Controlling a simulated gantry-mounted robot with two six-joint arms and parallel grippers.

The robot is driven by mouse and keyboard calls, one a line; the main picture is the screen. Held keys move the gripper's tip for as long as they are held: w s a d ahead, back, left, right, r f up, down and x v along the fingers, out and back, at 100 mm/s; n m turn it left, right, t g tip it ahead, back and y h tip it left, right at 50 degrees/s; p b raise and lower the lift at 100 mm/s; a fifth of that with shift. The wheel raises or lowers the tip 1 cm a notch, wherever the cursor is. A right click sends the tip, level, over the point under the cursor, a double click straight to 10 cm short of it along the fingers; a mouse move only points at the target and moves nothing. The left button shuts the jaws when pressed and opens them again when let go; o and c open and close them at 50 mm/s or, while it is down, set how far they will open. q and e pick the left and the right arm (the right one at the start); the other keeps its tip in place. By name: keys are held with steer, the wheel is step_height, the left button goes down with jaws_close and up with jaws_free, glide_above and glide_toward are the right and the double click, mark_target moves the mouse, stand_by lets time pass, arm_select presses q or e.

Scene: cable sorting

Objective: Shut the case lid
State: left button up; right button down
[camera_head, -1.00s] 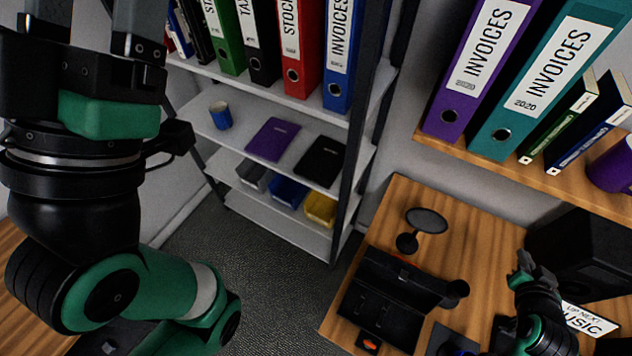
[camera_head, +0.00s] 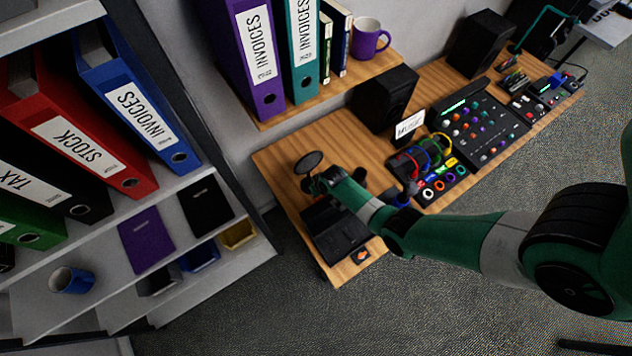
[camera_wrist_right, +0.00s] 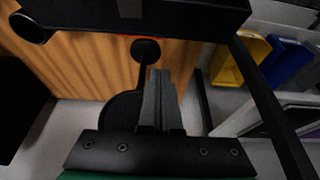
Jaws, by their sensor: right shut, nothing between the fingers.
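The black case (camera_head: 345,238) sits at the left end of the wooden desk in the head view. My right arm covers part of it, so the lid's exact angle is hard to tell; it seems raised. My right gripper (camera_head: 314,184) is behind the case, beside the round black mirror on its stand (camera_head: 308,162). In the right wrist view my right gripper (camera_wrist_right: 160,75) is shut and empty. A long black part of the case (camera_wrist_right: 130,18) runs across the top of that view, apart from the fingertips. My left gripper is out of view.
Right of the case are a tray of coloured cable rings (camera_head: 425,165), a black mixer panel (camera_head: 480,130) and a black speaker (camera_head: 385,98). A small orange-marked item (camera_head: 360,256) lies at the desk's front edge. Shelving (camera_head: 225,195) stands left of the desk.

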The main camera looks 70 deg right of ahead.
mark_target(320, 201)
arm_select(q)
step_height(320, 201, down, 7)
steer(key=b, duration=0.6)
arm_select(e)
step_height(320, 201, down, 5)
steer(key=p, duration=0.4)
steer(key=shift+s+a+r, duration=0.1)
steer(key=shift+s+a+p, duration=0.3)
steer(key=shift+s+p, duration=0.05)
steer(key=shift+s, duration=0.05)
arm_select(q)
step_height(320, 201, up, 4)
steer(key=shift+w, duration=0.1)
arm_select(e)
steer(key=shift+s+a, duration=0.1)
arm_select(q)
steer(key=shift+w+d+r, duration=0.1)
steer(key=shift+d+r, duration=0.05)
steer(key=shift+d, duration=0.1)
arm_select(e)
steer(key=shift+s+a+r, duration=0.1)
steer(key=shift+s+r, duration=0.15)
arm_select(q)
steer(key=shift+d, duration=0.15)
arm_select(e)
steer(key=shift+s+a+r+t, duration=0.1)
steer(key=shift+t, duration=0.2)
